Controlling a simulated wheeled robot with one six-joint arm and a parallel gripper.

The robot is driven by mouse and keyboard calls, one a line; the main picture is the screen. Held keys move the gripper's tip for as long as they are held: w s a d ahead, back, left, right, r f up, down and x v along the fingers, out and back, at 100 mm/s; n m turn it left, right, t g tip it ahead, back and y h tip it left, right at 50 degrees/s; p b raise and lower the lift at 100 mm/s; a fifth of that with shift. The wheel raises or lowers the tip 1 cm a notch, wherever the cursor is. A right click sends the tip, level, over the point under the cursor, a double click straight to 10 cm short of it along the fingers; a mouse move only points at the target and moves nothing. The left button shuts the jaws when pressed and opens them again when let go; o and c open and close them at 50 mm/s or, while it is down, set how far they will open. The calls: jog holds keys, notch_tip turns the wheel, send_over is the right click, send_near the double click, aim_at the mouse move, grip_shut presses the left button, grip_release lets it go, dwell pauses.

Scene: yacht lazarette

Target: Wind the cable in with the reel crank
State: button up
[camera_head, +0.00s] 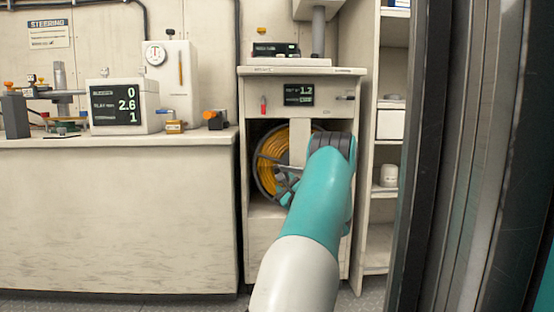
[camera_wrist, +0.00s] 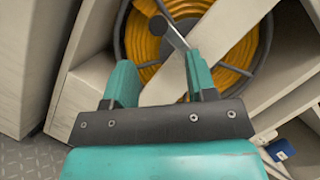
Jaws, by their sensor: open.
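The reel (camera_head: 257,172) holds coiled orange-yellow cable (camera_head: 272,160) and sits in the open bay of a pale cabinet. The cable coil also shows in the wrist view (camera_wrist: 228,62), behind a pale upright bar. The crank has a dark round knob (camera_wrist: 158,25) and a thin metal arm running from it towards my right finger. My gripper (camera_wrist: 160,62) is open, its two teal fingers spread and pointing at the reel. The knob appears just beyond the gap between the fingertips, with nothing held. Whether the right finger touches the crank arm I cannot tell. In the head view my arm hides part of the reel.
The cabinet (camera_head: 252,100) carries a small display reading 1.2 and a red switch (camera_head: 263,104). A long counter (camera_head: 110,215) with instruments stands left. Shelves (camera_head: 384,190) stand right, beside a dark upright frame (camera_head: 440,160). The bay's pale bar (camera_wrist: 215,45) crosses before the reel.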

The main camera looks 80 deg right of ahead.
aim_at(278, 172)
jog(key=p+x, duration=0.2)
jog(key=p, duration=0.4)
jog(key=p+x, duration=0.2)
jog(key=p, duration=0.4)
jog(key=shift+r, duration=0.4)
jog(key=shift+w+p, duration=0.1)
jog(key=shift+p, duration=0.75)
jog(key=p+x, duration=0.2)
jog(key=p, duration=0.1)
jog(key=shift+w+d+p, duration=0.15)
jog(key=shift+d+p, duration=0.1)
jog(key=shift+p, duration=0.1)
jog(key=shift+w+d+f+b, duration=0.1)
jog(key=shift+w+d+b, duration=0.3)
jog(key=shift+w+d, duration=0.45)
jog(key=shift+d, duration=0.45)
jog(key=shift+r, duration=0.25)
grip_shut()
